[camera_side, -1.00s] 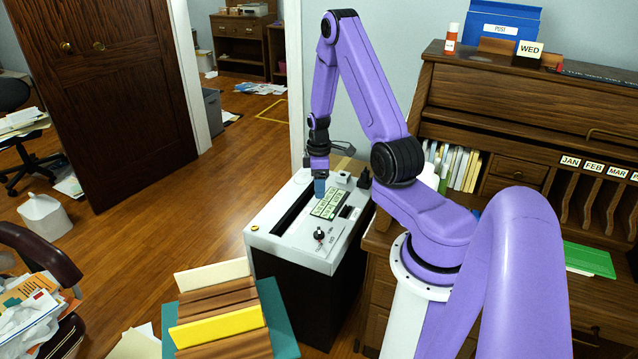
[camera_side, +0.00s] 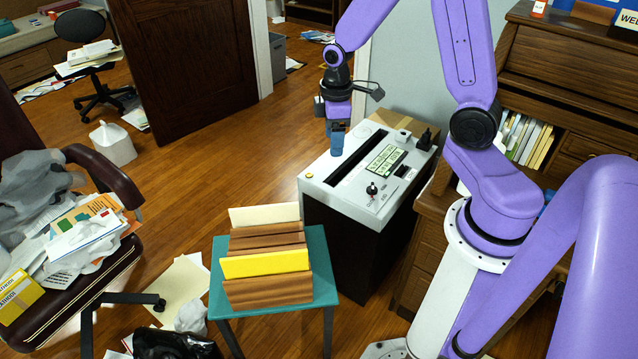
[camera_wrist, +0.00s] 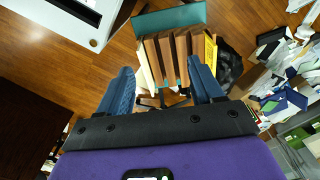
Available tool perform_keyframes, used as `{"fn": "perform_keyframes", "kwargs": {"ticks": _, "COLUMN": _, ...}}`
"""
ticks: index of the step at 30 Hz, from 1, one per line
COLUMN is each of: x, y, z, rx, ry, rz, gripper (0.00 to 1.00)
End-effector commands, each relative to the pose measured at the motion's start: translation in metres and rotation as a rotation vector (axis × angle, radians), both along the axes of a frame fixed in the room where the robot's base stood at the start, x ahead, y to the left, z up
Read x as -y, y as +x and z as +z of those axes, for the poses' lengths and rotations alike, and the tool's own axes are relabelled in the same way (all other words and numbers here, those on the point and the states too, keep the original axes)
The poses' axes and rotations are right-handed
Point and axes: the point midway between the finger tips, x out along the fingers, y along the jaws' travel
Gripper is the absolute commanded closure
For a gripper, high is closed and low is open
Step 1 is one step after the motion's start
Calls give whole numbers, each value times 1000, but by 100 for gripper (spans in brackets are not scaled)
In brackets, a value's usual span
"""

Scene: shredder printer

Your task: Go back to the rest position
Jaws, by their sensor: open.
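My gripper (camera_side: 337,138) shows in the side view above the left end of the white-topped shredder (camera_side: 318,186). Its blue fingers point down. In the wrist view my gripper (camera_wrist: 160,92) has its two blue fingers wide apart, with nothing between them. The shredder corner (camera_wrist: 88,22) shows at the top left of the wrist view. The shredder's top carries a dark slot, a light green label panel and a small black knob.
A teal stool (camera_side: 322,290) holds a rack of brown dividers with cream and yellow folders (camera_side: 265,262). A paper-laden chair (camera_side: 100,262) stands at left. A wooden desk (camera_side: 545,95) is at right. Open wooden floor (camera_side: 215,165) lies left of the shredder.

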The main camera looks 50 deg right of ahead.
Motion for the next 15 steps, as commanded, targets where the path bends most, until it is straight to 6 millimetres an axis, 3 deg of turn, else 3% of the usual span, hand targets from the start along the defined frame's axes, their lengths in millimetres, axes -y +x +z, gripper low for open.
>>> {"fn": "perform_keyframes", "kwargs": {"ticks": 6, "x": -56, "y": -38, "z": 30, "rx": 8, "ry": 5, "rz": 87, "gripper": 34}}
{"fn": "perform_keyframes", "kwargs": {"ticks": 15, "x": -104, "y": -111, "z": 63, "rx": 11, "ry": 13, "rz": 197, "gripper": 34}}
